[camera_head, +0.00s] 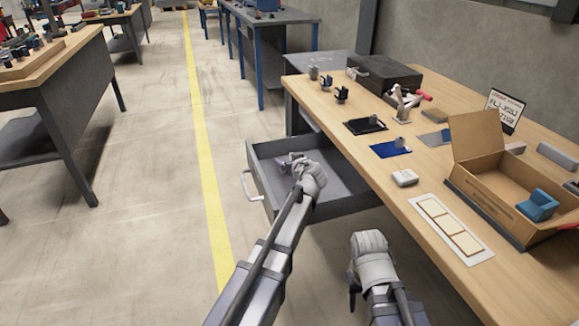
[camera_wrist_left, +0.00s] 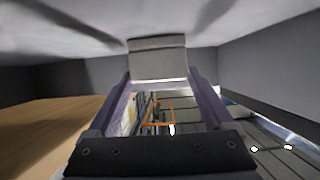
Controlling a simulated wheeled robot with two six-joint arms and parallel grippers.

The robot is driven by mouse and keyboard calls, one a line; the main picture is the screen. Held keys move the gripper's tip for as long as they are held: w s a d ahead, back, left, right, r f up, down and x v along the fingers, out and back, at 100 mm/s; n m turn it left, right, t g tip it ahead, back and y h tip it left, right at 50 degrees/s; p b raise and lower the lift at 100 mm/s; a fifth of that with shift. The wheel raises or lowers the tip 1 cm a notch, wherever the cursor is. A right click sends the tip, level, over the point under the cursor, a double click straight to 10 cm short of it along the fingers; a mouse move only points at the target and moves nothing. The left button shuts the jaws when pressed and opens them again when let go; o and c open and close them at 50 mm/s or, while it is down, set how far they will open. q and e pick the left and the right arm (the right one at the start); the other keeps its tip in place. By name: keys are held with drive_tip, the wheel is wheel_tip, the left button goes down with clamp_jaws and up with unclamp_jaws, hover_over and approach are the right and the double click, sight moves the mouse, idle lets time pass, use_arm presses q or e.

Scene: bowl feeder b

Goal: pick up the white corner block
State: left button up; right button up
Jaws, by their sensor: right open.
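My left gripper (camera_head: 292,164) reaches down into the open grey drawer, its fingers partly hidden by its own wrist. In the left wrist view a pale grey-white block (camera_wrist_left: 158,62), which looks like the white corner block, sits between the two fingertips. The fingers (camera_wrist_left: 158,82) lie flush against both its sides, so the gripper appears shut on it. The block's contact with the drawer floor is hard to make out. My right gripper (camera_head: 354,286) is open and empty, low in front of the table's edge, its fingers partly hidden.
The open drawer (camera_head: 262,178) juts out left of the wooden table (camera_head: 345,143). On the table are a small white item (camera_head: 404,177), a white strip with pale squares (camera_head: 450,230), a cardboard box (camera_head: 490,190) holding a blue block (camera_head: 538,205), and dark and blue mats.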

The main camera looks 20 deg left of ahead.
use_arm(q)
drive_tip(key=c, duration=1)
drive_tip(key=shift+r, duration=0.1)
